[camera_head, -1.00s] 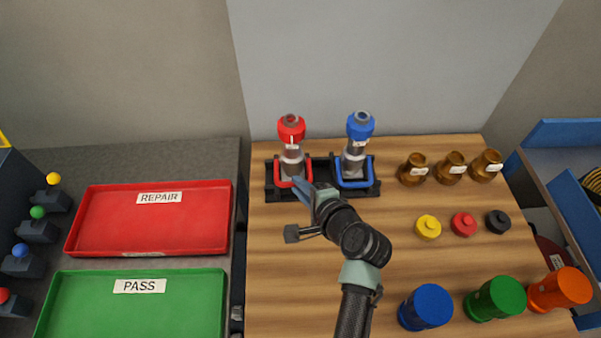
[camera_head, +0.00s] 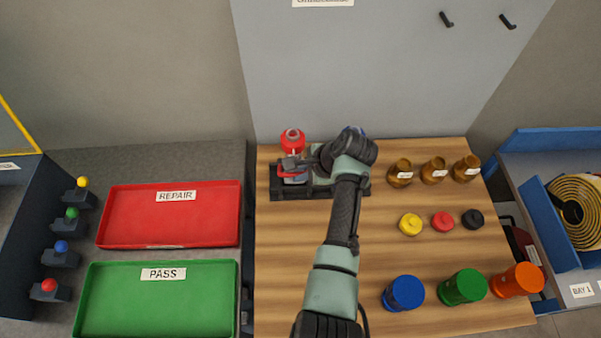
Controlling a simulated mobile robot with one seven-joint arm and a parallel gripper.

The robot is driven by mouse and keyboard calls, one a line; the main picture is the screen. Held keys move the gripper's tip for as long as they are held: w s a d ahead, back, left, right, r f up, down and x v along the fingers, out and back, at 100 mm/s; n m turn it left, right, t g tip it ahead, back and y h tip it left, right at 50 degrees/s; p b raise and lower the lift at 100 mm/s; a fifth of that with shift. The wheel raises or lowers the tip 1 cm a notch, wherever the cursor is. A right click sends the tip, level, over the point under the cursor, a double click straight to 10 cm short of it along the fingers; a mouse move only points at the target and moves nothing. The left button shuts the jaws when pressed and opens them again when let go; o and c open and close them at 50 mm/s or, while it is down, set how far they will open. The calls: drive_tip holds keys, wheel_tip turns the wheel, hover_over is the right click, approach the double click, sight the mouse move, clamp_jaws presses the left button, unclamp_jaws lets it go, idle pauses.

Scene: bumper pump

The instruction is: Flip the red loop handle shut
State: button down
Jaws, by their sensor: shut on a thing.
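The red pump (camera_head: 292,139) stands upright at the left of the black base (camera_head: 290,194). Its red loop handle (camera_head: 291,174) shows only in part, in front of the pump body below the red cap. My gripper (camera_head: 297,166) is at the handle from the right, with its jaws shut on it; the fingers are small and partly hidden. How far the handle is tilted I cannot tell. My wrist hides nearly all of the blue pump; only a bit of blue shows behind it.
Blue (camera_head: 404,293), green and orange cups stand at the front right. A red tray (camera_head: 112,238) and a green tray (camera_head: 88,300) lie left. The wooden table's left front is clear.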

drive_tip(key=shift+w+r+g, duration=0.15)
drive_tip(key=shift+w+g, duration=0.1)
drive_tip(key=shift+g, duration=0.25)
drive_tip(key=c, duration=0.9)
unclamp_jaws()
drive_tip(key=b+v, duration=0.1)
drive_tip(key=v, duration=1.2)
drive_tip(key=shift+s, duration=0.1)
